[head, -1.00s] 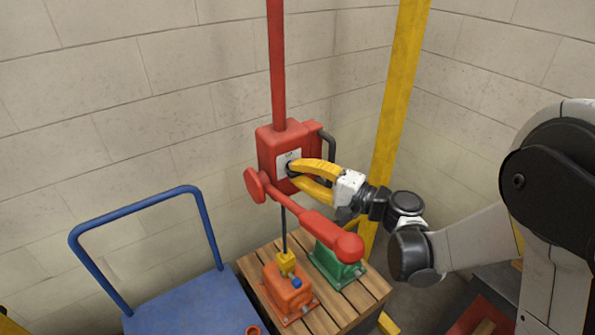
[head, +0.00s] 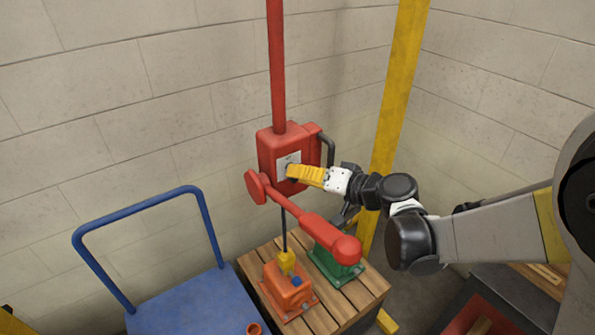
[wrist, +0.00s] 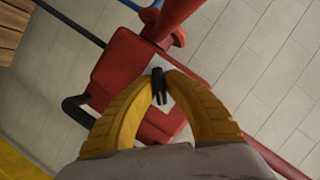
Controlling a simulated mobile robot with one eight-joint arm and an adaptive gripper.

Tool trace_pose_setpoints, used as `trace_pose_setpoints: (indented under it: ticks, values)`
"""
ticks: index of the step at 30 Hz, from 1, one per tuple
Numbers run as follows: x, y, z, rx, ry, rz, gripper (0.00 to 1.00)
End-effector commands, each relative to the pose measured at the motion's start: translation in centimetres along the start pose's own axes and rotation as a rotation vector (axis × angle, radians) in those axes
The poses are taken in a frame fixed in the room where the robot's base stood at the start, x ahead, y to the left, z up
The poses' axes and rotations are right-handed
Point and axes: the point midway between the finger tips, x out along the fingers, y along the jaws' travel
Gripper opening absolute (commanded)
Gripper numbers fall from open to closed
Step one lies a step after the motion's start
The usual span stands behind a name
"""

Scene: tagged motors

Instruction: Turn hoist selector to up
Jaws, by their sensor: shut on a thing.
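The red hoist box (head: 267,150) hangs on a red pole and has a pale plate (head: 283,160) on its front. The hoist selector, a small black knob (wrist: 159,88), sits on that plate in the wrist view. In the head view the fingers mostly hide it. My gripper (head: 291,171), with yellow ribbed fingers, reaches the plate from the right. In the wrist view my gripper (wrist: 160,83) is shut on the knob, one fingertip on each side. Which mark the knob points to cannot be read.
A red arm with a rounded end (head: 345,248) slants below my gripper. A yellow hook block (head: 286,262) hangs over an orange motor (head: 291,297) with a blue tag. A green motor (head: 334,268) stands beside it on a wooden platform (head: 370,289). A blue cart (head: 190,305) is left.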

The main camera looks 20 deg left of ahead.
Motion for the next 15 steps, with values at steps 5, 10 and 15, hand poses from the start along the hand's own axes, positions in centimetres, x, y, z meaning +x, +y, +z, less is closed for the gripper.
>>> trace_pose_setpoints:
  ticks: [5, 10, 15]
  values:
    - [0.03, -0.20, -0.03, -0.153, 0.000, 0.062, 0.00]
    - [0.06, -0.20, 0.01, -0.302, -0.001, 0.123, 0.00]
    - [0.08, -0.18, 0.03, -0.444, -0.001, 0.181, 0.00]
